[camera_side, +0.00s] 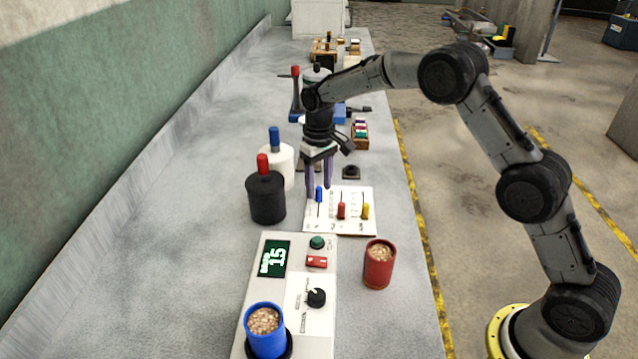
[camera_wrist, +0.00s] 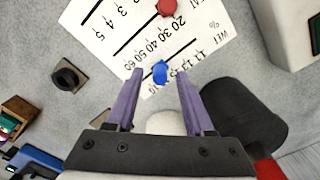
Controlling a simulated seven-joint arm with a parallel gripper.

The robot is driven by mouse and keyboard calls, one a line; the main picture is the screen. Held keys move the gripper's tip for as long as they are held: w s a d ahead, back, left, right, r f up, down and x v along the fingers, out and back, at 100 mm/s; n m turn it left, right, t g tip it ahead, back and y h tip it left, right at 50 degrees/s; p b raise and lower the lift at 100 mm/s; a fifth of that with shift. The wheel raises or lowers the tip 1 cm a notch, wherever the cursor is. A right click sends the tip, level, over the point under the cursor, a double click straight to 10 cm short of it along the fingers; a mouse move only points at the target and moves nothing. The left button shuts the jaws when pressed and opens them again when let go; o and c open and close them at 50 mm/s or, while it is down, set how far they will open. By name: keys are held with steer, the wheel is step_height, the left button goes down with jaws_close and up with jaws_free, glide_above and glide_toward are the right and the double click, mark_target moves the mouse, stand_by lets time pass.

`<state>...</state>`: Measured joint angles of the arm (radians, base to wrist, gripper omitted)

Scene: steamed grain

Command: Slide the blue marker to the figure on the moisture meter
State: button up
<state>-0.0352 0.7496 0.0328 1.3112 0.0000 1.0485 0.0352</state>
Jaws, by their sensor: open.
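The blue marker (camera_side: 319,194) stands on a slot of the white scale card (camera_side: 335,226), left of a red and a yellow marker. In the wrist view the blue marker (camera_wrist: 160,72) is on the line beside the "WET %" scale, near the end away from that heading; its exact figure is unclear. My gripper (camera_side: 319,187) points down over the card, purple fingers open. In the wrist view the blue marker appears between the fingertips of my gripper (camera_wrist: 160,76), with gaps on both sides. The moisture meter's green display (camera_side: 273,258) appears to read 15, turned sideways.
A blue cup of grain (camera_side: 265,345) sits on the meter; a red cup (camera_side: 378,272) stands right of it. A black bottle (camera_side: 266,204) and white bottle (camera_side: 285,178) are left of the card. The red marker (camera_side: 341,211) and yellow marker (camera_side: 365,212) stand close by.

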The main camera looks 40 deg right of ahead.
jaws_close()
stand_by(1.4)
